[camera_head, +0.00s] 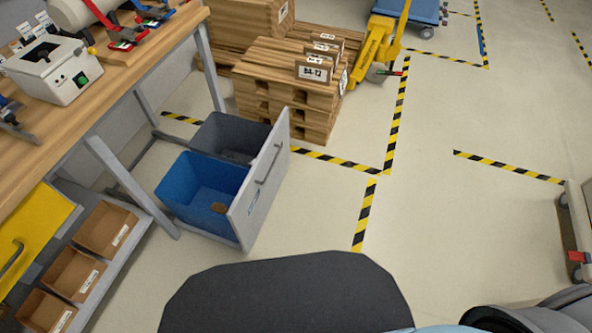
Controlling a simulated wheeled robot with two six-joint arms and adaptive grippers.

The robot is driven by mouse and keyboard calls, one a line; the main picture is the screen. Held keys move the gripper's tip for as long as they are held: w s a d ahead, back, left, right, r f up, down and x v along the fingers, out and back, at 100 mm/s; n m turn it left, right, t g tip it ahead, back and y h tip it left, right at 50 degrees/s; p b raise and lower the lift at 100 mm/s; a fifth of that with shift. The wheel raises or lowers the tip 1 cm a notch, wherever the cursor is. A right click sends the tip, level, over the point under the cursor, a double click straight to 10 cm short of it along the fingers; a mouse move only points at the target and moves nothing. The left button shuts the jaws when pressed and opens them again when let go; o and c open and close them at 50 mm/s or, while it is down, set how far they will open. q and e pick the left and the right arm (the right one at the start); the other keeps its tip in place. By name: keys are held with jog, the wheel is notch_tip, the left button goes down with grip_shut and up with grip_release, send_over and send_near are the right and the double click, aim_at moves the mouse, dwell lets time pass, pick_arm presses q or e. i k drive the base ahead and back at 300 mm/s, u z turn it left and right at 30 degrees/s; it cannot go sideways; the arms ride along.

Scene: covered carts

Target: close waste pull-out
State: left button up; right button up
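The waste pull-out (262,182) stands open beneath the wooden workbench at the left. Its grey front panel carries a bar handle (269,164) and faces right. Behind the panel are a blue bin (178,180) and a dark grey bin (222,136). A small brown scrap lies in the blue bin. Neither of my grippers shows in the head view, and nothing is seen touching the pull-out.
The workbench (172,37) holds a white device (55,68). Brown boxes (108,228) sit on a lower shelf beside a yellow drawer (36,232). Stacked pallets (285,82) and a yellow pallet jack (380,42) stand behind. Floor right of the panel is clear, with striped tape.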

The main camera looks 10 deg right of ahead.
aim_at(204, 176)
jog(key=z, duration=0.15)
jog(key=i, duration=1)
jog(key=u, duration=0.9)
